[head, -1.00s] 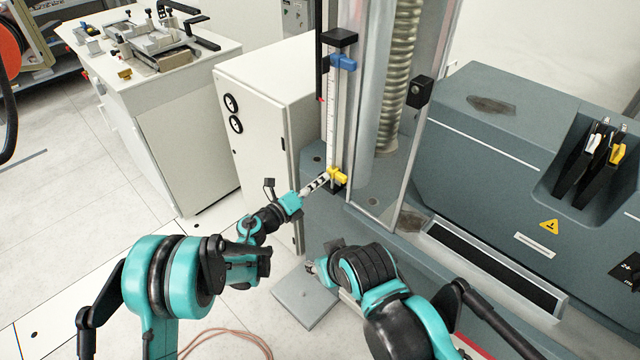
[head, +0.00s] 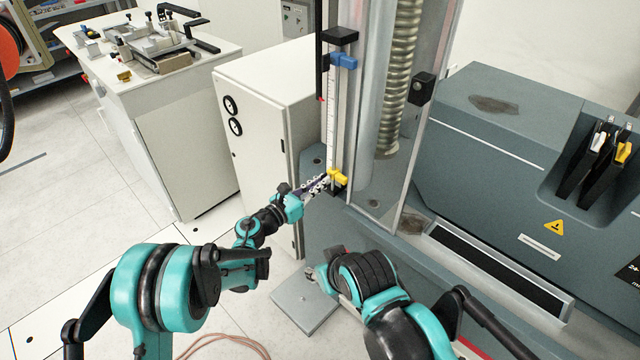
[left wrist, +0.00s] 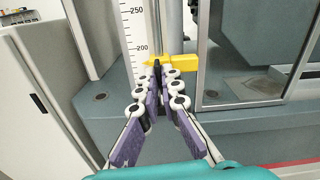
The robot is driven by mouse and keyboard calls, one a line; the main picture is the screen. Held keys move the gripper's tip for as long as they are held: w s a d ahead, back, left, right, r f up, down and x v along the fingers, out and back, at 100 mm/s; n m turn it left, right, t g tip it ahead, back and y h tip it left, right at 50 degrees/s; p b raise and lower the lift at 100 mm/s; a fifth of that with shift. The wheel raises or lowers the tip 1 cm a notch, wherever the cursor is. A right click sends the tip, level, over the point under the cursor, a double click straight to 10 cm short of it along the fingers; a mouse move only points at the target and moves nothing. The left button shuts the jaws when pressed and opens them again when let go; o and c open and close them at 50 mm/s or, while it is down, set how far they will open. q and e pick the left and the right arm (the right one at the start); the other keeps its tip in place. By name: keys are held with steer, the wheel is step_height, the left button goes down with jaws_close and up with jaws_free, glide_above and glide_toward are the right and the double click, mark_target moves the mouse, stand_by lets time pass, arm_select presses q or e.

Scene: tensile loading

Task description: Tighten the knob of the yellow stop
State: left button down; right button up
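The yellow stop (head: 338,178) sits low on the upright scale rod of the testing machine; it also shows in the left wrist view (left wrist: 184,62). My left gripper (head: 326,179) reaches it from the front left. In the left wrist view its two fingers (left wrist: 158,70) converge, with their tips together at the front of the stop, where the knob is. The tips cover the knob, so little of it shows. My right gripper (head: 316,272) is low in the middle, mostly hidden by its own arm; its fingers cannot be made out.
A blue stop (head: 343,61) is higher on the same rod. The scale (left wrist: 138,30) stands behind it. A clear guard (head: 385,150) rises just right of the stop. A white cabinet (head: 258,125) stands to the left. A grey plate (head: 305,302) lies below.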

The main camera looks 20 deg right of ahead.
arm_select(q)
steer(key=shift+m, duration=0.6)
steer(key=c, duration=1.7)
jaws_free()
steer(key=v, duration=1.2)
